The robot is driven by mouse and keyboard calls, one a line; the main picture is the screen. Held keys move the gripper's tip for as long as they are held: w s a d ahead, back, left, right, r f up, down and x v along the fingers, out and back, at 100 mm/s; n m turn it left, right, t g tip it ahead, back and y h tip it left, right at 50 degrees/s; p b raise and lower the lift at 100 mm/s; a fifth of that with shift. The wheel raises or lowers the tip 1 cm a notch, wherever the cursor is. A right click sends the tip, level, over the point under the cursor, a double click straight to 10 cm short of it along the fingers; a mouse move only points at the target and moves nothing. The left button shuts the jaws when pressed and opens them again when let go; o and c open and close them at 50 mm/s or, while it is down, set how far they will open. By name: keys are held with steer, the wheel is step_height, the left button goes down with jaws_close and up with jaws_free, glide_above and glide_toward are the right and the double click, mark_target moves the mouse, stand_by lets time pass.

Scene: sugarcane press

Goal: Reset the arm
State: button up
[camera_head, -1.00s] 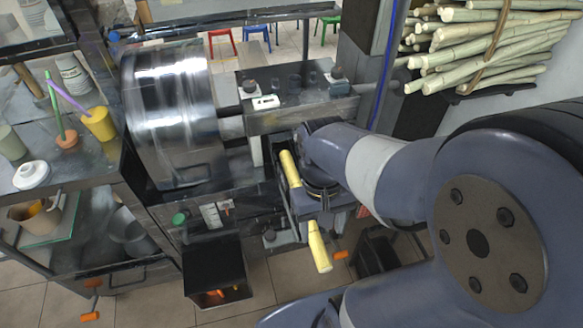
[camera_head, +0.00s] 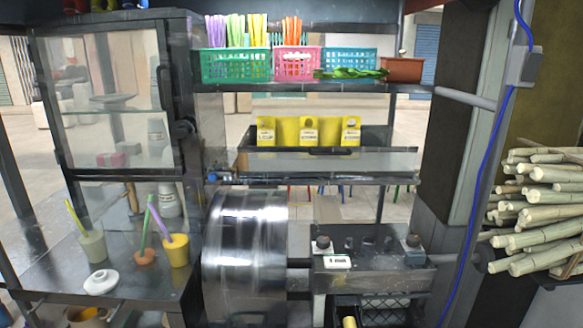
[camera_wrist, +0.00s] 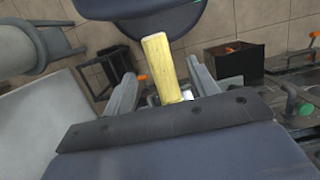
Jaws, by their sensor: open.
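My gripper (camera_wrist: 163,82) shows in the wrist view with its two grey fingers apart. A yellow stick (camera_wrist: 160,65), which looks like a cane piece, shows between the fingers. Clear space shows on both sides of it, and its near end is hidden by the gripper body. In the head view my arm and gripper are out of frame.
Sugarcane stalks (camera_head: 540,210) are stacked at the right beside a dark post (camera_head: 450,130). A glass cabinet (camera_head: 110,110) and a counter with cups (camera_head: 92,245) stand at the left. Baskets of straws (camera_head: 235,65) sit on the upper shelf. A dark open box (camera_wrist: 228,70) stands on the tiled floor.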

steer(key=f, duration=0.2)
steer(key=s+f, duration=0.1)
steer(key=f, duration=0.1)
steer(key=shift+f+b, duration=0.2)
steer(key=shift+b, duration=0.2)
steer(key=shift+w+r, duration=0.15)
steer(key=shift+w, duration=0.8)
